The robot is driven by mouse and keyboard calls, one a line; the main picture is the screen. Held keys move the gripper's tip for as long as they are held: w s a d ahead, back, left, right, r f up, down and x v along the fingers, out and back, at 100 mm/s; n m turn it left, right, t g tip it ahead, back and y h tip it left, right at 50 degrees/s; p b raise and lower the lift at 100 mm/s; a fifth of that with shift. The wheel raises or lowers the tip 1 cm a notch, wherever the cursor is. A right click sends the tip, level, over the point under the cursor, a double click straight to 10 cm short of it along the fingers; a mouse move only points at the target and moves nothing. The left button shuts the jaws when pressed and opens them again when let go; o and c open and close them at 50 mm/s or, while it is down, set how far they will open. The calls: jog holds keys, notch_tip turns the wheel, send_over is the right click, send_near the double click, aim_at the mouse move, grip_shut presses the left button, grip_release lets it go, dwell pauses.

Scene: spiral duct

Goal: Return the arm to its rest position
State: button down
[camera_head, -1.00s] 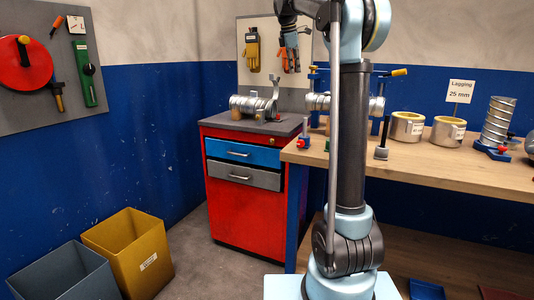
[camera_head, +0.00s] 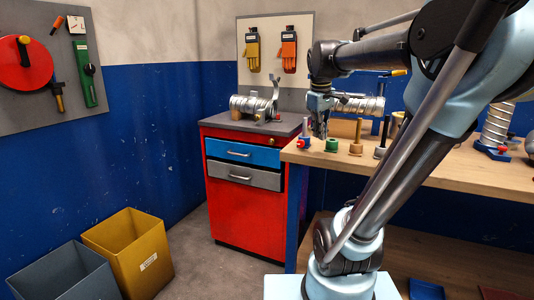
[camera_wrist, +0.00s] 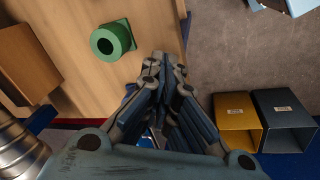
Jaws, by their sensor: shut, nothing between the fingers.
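My arm spans the right half of the head view, its upper links leaning right and its forearm reaching left over the wooden workbench (camera_head: 455,175). My gripper (camera_head: 320,132) points down by the bench's left end, in front of the spiral duct piece (camera_head: 362,105). In the wrist view my gripper (camera_wrist: 164,62) shows its fingertips together with nothing between them, above the bench edge. A green ring-shaped piece (camera_wrist: 112,41) stands on the bench beside the fingertips, apart from them. It also shows in the head view (camera_head: 331,145).
A red cabinet (camera_head: 240,213) with drawers stands left of the bench and bears a metal duct fitting (camera_head: 256,105). Small coloured holders line the bench's front edge. A yellow bin (camera_head: 130,250) and a grey bin (camera_head: 65,272) stand on the floor at left. Gloves (camera_head: 289,50) hang behind.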

jog(key=s+f+m, duration=0.3)
jog(key=s+f, duration=0.6)
jog(key=f, duration=0.2)
jog(key=s+f+m+y, duration=0.1)
jog(key=s+f+m, duration=0.3)
jog(key=s+f, duration=0.5)
notch_tip(320, 180, down, 3)
jog(key=shift+s+d+f, duration=0.15)
jog(key=shift+s+d, duration=0.1)
jog(key=shift+d, duration=0.05)
jog(key=shift+w+f, duration=0.2)
jog(key=shift+w, duration=0.3)
